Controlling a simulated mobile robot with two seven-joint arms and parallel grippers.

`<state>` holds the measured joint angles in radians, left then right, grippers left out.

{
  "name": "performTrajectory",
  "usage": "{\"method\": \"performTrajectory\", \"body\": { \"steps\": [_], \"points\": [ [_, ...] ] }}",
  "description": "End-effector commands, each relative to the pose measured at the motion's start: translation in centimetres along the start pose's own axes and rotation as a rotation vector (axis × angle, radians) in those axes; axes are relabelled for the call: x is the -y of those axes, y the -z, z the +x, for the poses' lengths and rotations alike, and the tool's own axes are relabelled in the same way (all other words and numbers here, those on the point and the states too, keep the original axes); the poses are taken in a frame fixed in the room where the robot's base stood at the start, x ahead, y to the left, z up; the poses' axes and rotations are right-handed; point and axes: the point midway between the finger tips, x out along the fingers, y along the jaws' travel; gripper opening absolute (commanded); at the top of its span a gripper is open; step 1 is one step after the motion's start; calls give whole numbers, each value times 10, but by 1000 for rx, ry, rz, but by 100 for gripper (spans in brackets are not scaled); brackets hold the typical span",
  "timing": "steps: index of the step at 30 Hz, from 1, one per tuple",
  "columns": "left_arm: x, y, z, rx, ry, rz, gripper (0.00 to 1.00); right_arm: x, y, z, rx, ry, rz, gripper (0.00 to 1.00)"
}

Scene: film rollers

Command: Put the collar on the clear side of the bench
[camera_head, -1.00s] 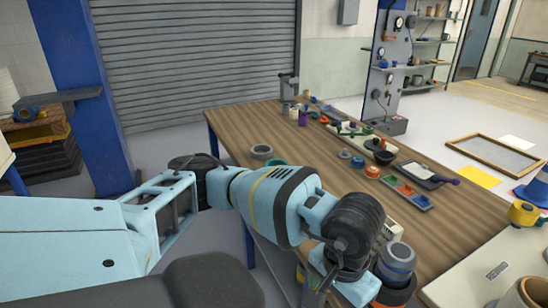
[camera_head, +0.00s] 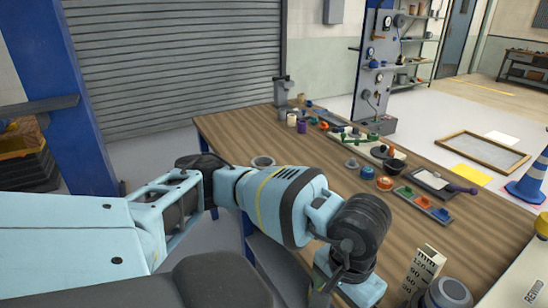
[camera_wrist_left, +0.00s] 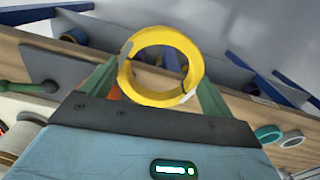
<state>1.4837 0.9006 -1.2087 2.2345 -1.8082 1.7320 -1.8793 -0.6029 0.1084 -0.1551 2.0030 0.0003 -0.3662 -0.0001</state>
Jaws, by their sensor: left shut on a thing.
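The collar, a yellow ring (camera_wrist_left: 165,33), is held between the two green fingers of my left gripper (camera_wrist_left: 160,76) in the left wrist view. The gripper is shut on the ring's sides and holds its opening toward the camera. The bench's left and far-left wood is mostly bare. My right gripper is in neither view.
A teal ring (camera_wrist_left: 268,133) shows in the wrist view. Small parts, a black bowl (camera_head: 394,167) and a tray of coloured pieces (camera_head: 422,203) crowd the bench's right side. A numbered card (camera_head: 423,268) stands near front.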

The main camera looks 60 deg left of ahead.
Motion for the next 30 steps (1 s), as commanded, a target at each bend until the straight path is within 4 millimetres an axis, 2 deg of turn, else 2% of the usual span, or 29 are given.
{"method": "performTrajectory", "body": {
  "steps": [7,10,14,18,21,25,30],
  "points": [
    [1,3,0,-1,1,-3,63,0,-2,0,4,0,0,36],
    [6,17,4,-4,6,-23,63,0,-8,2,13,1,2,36],
    [24,57,11,-12,19,-78,63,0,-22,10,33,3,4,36],
    [55,110,14,-18,29,-157,63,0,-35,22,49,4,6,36],
    [79,140,12,-16,27,-210,63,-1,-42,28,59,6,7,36],
    [107,169,9,-10,18,-264,63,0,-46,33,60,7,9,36],
    [129,187,4,-3,4,-304,63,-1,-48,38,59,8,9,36]
  ]
}}
